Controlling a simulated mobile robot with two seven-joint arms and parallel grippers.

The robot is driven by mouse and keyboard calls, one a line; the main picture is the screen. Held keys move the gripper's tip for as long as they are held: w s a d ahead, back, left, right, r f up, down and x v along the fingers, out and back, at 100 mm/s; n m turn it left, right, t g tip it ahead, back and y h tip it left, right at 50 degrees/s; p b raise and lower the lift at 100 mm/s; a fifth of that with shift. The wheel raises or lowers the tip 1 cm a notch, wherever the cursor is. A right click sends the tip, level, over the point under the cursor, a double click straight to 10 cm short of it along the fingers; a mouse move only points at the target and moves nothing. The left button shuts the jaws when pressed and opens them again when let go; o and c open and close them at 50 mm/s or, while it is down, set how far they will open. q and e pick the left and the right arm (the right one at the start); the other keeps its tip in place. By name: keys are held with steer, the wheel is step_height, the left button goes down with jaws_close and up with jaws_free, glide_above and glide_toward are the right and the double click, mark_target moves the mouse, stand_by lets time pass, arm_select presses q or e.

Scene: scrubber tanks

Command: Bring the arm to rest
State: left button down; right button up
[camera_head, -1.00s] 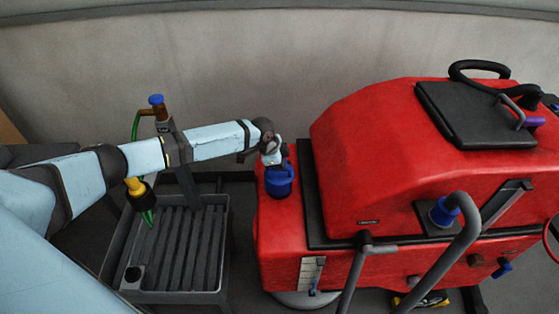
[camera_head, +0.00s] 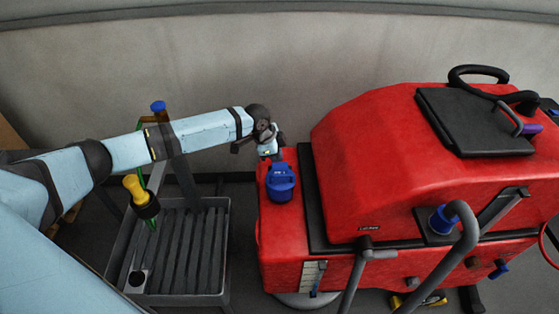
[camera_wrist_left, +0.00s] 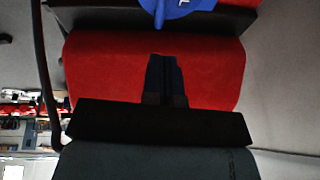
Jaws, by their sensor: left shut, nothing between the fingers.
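My left arm reaches in from the left. Its gripper (camera_head: 279,152) hangs just behind the blue cap (camera_head: 281,182) on the red scrubber machine (camera_head: 370,165), seemingly clear of it. In the left wrist view the two dark fingers (camera_wrist_left: 167,82) are together with nothing between them, in front of the red body (camera_wrist_left: 215,70). Part of the blue cap (camera_wrist_left: 180,8) shows at that view's top edge. My right gripper is in neither view.
A grey slatted drain tray (camera_head: 180,255) stands left of the machine, below my arm. A yellow-and-black nozzle (camera_head: 142,195) and a blue-topped tap (camera_head: 158,108) are beside the arm. Grey pipes (camera_head: 450,255) stand in front of the machine. The wall behind is bare.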

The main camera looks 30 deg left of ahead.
arm_select(q)
step_height(320, 180, up, 4)
steer(key=s+r, duration=0.1)
steer(key=s, duration=0.1)
steer(key=s+d+f+n+t+h, duration=0.3)
steer(key=s+d+f+t, duration=0.1)
steer(key=s+d+f, duration=1.05)
steer(key=s+a+n+t+y, duration=0.1)
steer(key=s+n+t, duration=0.3)
steer(key=s, duration=1)
steer(key=n+y, duration=0.1)
steer(key=n, duration=0.1)
steer(key=shift+s+f+n+b, duration=0.3)
steer(key=shift+s+f, duration=0.05)
steer(key=shift+s, duration=0.05)
